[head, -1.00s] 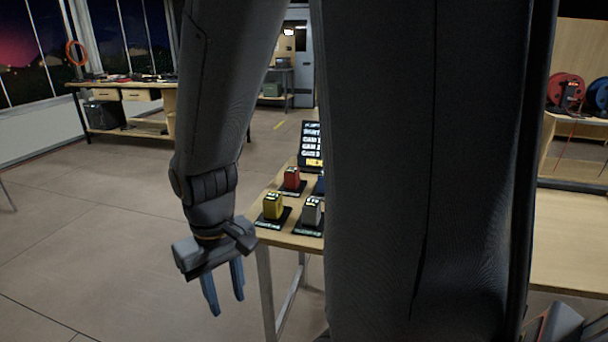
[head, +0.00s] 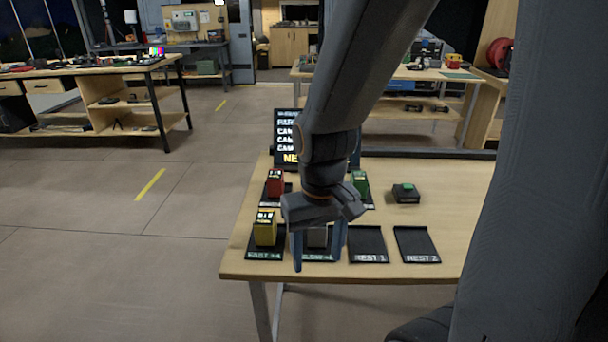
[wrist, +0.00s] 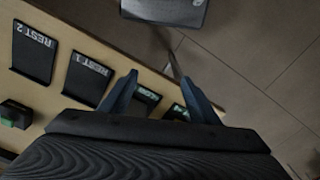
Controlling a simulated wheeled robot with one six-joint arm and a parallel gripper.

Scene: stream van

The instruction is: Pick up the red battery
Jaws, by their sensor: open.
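The red battery (head: 275,183) stands upright on a dark pad at the back left of the near table (head: 455,200), partly behind the gripper's left side. My gripper (head: 318,260) is open and points down in front of it, nearer the table's front edge.
A yellow battery (head: 265,229) stands left of the gripper, a green one (head: 360,184) behind it to the right. Empty pads REST 1 (head: 368,245) and REST 2 (head: 416,245) lie to the right. A green-button box (head: 405,194) and a screen (head: 288,135) stand further back.

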